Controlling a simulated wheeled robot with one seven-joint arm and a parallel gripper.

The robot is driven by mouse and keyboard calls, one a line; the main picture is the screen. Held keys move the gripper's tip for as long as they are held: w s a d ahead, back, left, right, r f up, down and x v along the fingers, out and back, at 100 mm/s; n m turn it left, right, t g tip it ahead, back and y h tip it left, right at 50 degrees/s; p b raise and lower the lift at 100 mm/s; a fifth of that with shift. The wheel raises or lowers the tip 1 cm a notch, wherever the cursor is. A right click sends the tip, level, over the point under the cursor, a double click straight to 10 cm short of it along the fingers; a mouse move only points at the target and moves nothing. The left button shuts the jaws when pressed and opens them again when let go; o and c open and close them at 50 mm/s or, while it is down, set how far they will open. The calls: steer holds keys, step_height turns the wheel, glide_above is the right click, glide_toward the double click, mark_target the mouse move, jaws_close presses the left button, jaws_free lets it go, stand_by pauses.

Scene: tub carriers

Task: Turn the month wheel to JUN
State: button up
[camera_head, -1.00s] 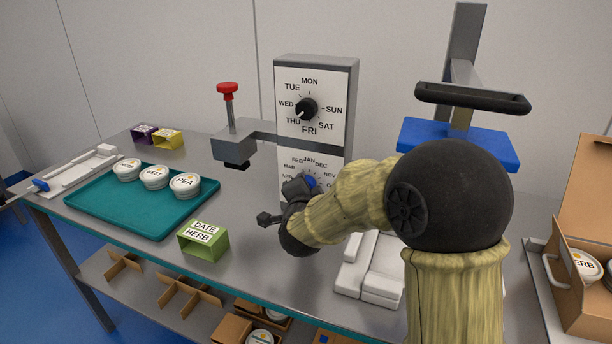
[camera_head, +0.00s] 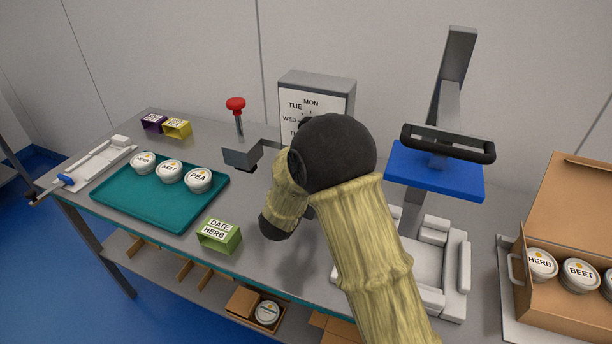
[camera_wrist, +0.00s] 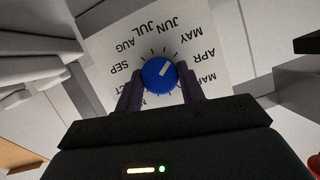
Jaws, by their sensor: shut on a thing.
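The month wheel is a blue round knob (camera_wrist: 154,80) with a white pointer line, in the wrist view. It sits on a white dial face (camera_wrist: 104,47) printed with month names, which appear upside down. The pointer line points up and right, towards MAY; JUN lies further round to the left, near the top. My gripper (camera_wrist: 158,77) is shut on the knob, one dark finger at each side. In the head view my arm hides the gripper and the month dial. Part of the day dial face (camera_head: 312,103) shows on the grey housing (camera_head: 318,82).
A red-topped lever (camera_head: 236,104) stands left of the housing. A teal tray (camera_head: 150,208) holds several white tubs. A green DATE HERB block (camera_head: 219,236) sits near the front edge. A press with a blue plate (camera_head: 435,172) and an open carton (camera_head: 565,319) are on the right.

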steer(key=n+h+p, duration=0.1)
steer(key=p, duration=0.2)
steer(key=n+h+p, duration=0.1)
steer(key=n+p, duration=0.1)
steer(key=p, duration=0.2)
steer(key=shift+a+g, duration=0.2)
steer(key=shift+g, duration=0.1)
steer(key=shift+f, duration=0.15)
steer(key=o, duration=1)
steer(key=shift+c, duration=0.2)
steer(key=b+v, duration=0.2)
steer(key=v, duration=1.5)
steer(key=shift+a, duration=0.2)
